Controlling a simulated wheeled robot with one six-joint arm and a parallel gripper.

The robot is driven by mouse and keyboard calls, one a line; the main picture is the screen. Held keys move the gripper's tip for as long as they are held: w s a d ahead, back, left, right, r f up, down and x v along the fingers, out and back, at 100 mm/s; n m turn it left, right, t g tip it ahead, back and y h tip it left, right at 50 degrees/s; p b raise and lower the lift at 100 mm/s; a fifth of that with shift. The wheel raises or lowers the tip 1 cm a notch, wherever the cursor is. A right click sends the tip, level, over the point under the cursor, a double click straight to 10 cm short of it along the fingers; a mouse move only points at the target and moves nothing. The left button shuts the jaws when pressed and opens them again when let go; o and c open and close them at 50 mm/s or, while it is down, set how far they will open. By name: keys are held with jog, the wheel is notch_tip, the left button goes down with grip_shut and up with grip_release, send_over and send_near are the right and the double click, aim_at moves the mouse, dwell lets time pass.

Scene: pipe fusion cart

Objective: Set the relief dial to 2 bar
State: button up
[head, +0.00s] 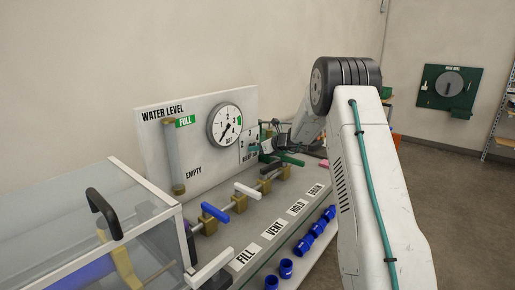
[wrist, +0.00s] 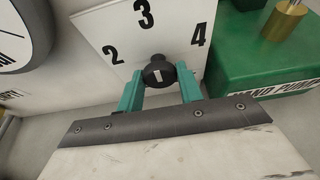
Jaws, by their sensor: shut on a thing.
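The relief dial is a black round knob (wrist: 158,70) with a short white mark, on a white plate (wrist: 146,50) numbered 2, 3 and 4 in the wrist view. The 2 is left, the 3 above, the 4 right. The mark is short and I cannot tell exactly which number it points to. My gripper (wrist: 160,78) has its two green fingers on either side of the knob, shut on it. In the head view, my gripper (head: 270,149) is at the right end of the panel, and it hides most of the dial.
A round pressure gauge (head: 225,125) is left of the dial, its needle pointing to the lower left. A green hand pump box (wrist: 262,65) stands close on the right in the wrist view. Valves with blue (head: 215,212) and white (head: 247,191) handles line the bench below.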

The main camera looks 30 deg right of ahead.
jog(key=n+t+h, duration=0.1)
jog(key=n, duration=0.1)
jog(key=n+t+h, duration=0.1)
jog(key=n+h, duration=0.1)
jog(key=n, duration=0.1)
jog(key=n+h, duration=0.1)
jog(key=n, duration=0.2)
jog(key=shift+s+a+f+t, duration=0.1)
jog(key=shift+a+f+t, duration=0.1)
jog(key=shift+a+t, duration=0.15)
jog(key=shift+n+h, duration=0.3)
dwell(0.6)
jog(key=o, duration=1)
jog(key=shift+r, duration=0.1)
